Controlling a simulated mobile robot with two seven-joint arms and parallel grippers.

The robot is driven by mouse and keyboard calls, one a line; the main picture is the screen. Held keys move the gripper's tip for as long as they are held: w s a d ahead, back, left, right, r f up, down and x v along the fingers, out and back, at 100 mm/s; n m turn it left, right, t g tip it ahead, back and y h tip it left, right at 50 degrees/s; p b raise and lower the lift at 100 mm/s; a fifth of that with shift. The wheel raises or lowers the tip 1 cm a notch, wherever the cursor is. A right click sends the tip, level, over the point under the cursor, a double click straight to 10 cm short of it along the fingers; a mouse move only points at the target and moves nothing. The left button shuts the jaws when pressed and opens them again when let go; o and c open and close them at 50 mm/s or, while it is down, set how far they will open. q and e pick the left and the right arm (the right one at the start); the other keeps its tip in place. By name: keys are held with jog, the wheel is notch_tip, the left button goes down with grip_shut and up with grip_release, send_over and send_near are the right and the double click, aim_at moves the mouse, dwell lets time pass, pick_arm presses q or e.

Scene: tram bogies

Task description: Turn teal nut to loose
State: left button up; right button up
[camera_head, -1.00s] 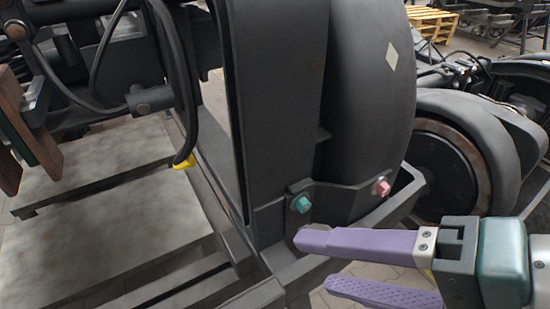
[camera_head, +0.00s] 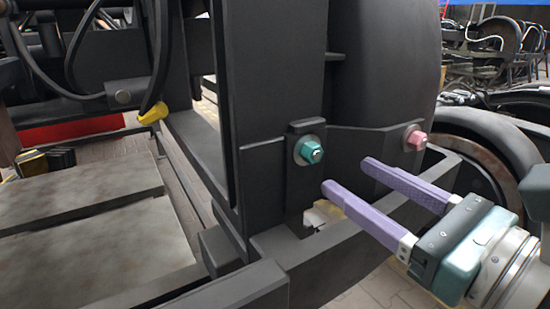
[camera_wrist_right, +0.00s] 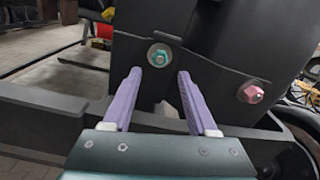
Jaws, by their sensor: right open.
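The teal nut (camera_head: 309,150) sits on a dark bracket at the lower front of the bogie frame, with a pale washer behind it. It also shows in the right wrist view (camera_wrist_right: 159,56), ahead of and between the finger lines. My right gripper (camera_head: 346,174) is open and empty, with two purple fingers pointing at the bracket, a little below and right of the teal nut and apart from it. In the right wrist view my right gripper (camera_wrist_right: 160,78) is spread just below the nut. My left gripper is not in view.
A pink nut (camera_head: 416,139) sits on the frame to the right of the teal one, also seen in the right wrist view (camera_wrist_right: 251,93). A dark frame rail (camera_head: 340,255) runs below the fingers. A yellow-tipped cable (camera_head: 153,113) hangs at the left.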

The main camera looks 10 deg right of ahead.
aim_at(318, 158)
jog(key=x, duration=0.7)
grip_shut()
dwell(0.3)
